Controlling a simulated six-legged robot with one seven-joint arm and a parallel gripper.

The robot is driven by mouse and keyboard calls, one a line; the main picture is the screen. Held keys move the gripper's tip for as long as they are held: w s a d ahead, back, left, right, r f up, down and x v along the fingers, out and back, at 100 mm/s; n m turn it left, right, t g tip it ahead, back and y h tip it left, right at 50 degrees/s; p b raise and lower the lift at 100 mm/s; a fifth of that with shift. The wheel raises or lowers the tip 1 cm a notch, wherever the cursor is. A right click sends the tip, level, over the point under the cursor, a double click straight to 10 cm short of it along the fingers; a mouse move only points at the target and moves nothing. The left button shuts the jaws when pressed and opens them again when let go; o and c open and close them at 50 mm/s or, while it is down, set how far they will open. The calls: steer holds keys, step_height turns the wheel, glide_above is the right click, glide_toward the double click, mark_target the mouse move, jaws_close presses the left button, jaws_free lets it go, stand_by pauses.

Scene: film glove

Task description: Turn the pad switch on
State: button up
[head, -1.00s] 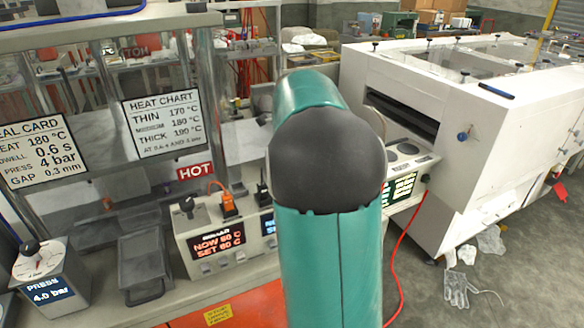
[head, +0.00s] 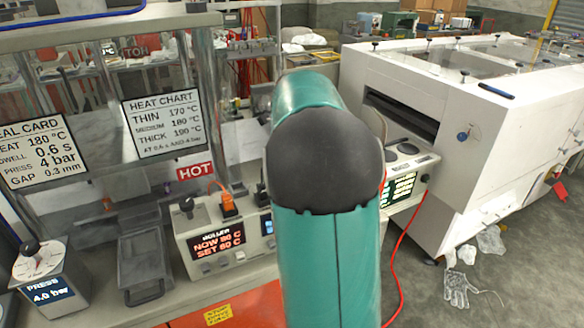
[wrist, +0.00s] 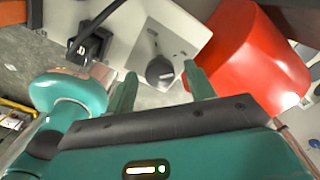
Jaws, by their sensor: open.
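In the head view, a grey control box with an orange-lit switch (head: 229,208) and the display "ROLLER NOW 60 C SET 60 C" (head: 217,243) stands left of my arm. Beside it is a blue display (head: 268,224), partly hidden by my arm, with a dark control (head: 262,196) above it. I cannot read a pad label. The wrist view shows a pale panel (wrist: 185,28) with a dark rounded knob (wrist: 161,70) and a black, unlit switch-like block (wrist: 90,44) with a cable. My gripper (wrist: 162,87) is open and empty, its fingertips either side of the knob in the picture; contact is unclear.
A large red rounded object (wrist: 245,55) is close to the right finger in the wrist view. A press control (head: 50,280) and a grey tray (head: 143,262) stand at left. A white machine (head: 440,140) stands at right, with a red cable (head: 400,260) hanging nearby.

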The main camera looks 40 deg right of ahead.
step_height(320, 180, up, 14)
stand_by(0.6)
steer(key=shift+f, duration=0.1)
steer(key=s+a+f+n+t, duration=0.1)
steer(key=s+a+n+t, duration=0.15)
steer(key=a+n, duration=0.6)
steer(key=s+a+f+n+t, duration=0.1)
steer(key=s+a+n, duration=0.3)
steer(key=a+n, duration=0.45)
steer(key=s+a+f+n+t, duration=0.2)
steer(key=s+a+f+n, duration=0.8)
steer(key=a+n, duration=0.3)
steer(key=shift+a+f, duration=0.2)
steer(key=shift+a, duration=0.35)
